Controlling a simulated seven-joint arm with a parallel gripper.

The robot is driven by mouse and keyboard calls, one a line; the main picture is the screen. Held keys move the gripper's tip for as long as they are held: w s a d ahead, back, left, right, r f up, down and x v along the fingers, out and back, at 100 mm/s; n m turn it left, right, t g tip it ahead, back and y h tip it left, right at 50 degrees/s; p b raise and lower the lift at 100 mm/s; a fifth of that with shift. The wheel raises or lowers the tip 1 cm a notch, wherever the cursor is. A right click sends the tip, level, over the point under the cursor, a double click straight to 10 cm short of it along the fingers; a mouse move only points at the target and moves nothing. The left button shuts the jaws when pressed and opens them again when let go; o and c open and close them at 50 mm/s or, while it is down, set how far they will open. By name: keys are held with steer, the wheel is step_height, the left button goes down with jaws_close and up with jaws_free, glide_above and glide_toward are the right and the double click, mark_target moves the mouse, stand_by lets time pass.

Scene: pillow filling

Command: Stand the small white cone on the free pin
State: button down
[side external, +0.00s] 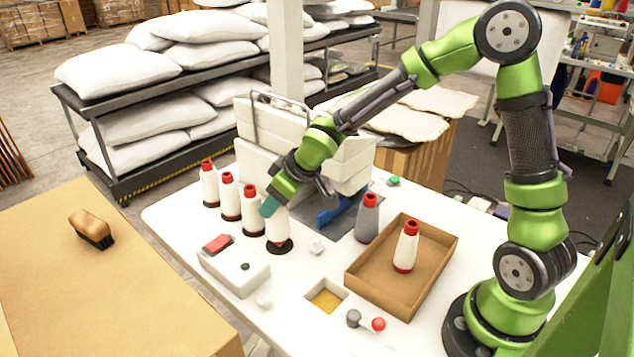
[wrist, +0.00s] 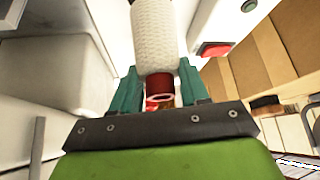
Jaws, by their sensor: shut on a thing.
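My gripper (side external: 270,205) is shut on the red top of a white cone (side external: 278,229). The cone is upright at the near end of a row, over a black round base (side external: 280,247). I cannot tell whether it rests fully down, and any pin there is hidden. In the wrist view, the gripper's teal fingers (wrist: 160,92) clasp the red tip, with the white wound body (wrist: 153,30) beyond. Three more white cones with red tops stand in the row: the far one (side external: 209,184), the middle one (side external: 230,197) and the nearest (side external: 251,211).
Another white cone (side external: 405,247) stands in a cardboard tray (side external: 362,284). A grey cone (side external: 367,218) stands behind the tray. A white box with a red button (side external: 217,243) sits close in front of the row. Small white scraps (side external: 317,248) lie on the table.

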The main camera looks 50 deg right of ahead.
steer(key=shift+f, duration=0.15)
steer(key=shift+f, duration=0.65)
steer(key=shift+f, duration=0.15)
stand_by(0.4)
steer(key=shift+c, duration=2.4)
jaws_free()
steer(key=shift+r, duration=5)
